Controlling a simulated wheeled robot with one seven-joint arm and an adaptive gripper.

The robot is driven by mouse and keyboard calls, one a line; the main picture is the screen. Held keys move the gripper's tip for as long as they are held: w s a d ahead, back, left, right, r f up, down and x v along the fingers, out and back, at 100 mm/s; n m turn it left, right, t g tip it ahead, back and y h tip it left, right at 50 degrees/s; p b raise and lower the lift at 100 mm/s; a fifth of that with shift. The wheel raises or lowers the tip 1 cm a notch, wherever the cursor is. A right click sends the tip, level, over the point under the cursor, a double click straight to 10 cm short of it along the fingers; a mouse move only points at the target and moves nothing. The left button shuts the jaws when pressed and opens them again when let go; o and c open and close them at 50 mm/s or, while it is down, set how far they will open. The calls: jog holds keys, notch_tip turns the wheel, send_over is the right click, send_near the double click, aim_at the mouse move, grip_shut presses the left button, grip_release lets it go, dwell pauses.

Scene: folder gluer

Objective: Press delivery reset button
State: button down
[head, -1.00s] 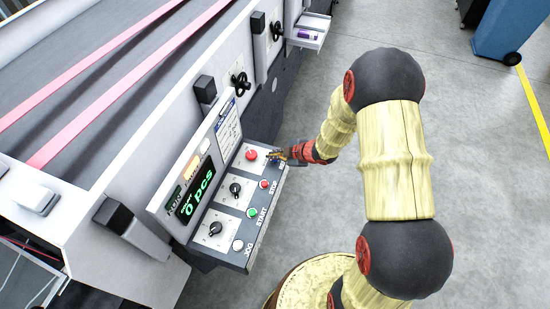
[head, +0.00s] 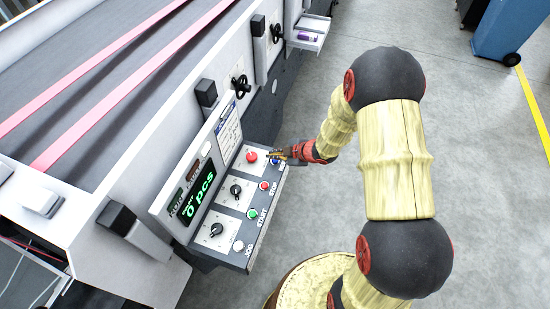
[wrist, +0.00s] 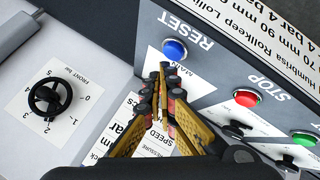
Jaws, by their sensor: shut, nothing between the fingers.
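The blue button (wrist: 174,50) sits on the grey control panel face beside upside-down RESET lettering in the wrist view. In the head view the blue button (head: 274,161) is partly covered by my gripper (head: 272,155). My gripper also shows in the wrist view (wrist: 165,70), with its fingertips together and empty. The tips appear just below the blue button in that picture, over the panel. I cannot tell how far above the panel they are, but no contact shows.
A red button (head: 251,156) stands left of my gripper. The red STOP button (wrist: 247,97) and green START button (wrist: 304,138) are on the same panel. Two black knobs and a white JOG button (head: 238,245) lie nearer. A counter display (head: 199,193) reads 0 pcs. A handwheel (wrist: 50,98) shows too.

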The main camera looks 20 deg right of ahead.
aim_at(274, 161)
jog(key=shift+r, duration=0.1)
notch_tip(274, 161, up, 5)
jog(key=p, duration=0.4)
dwell(0.3)
dwell(1.0)
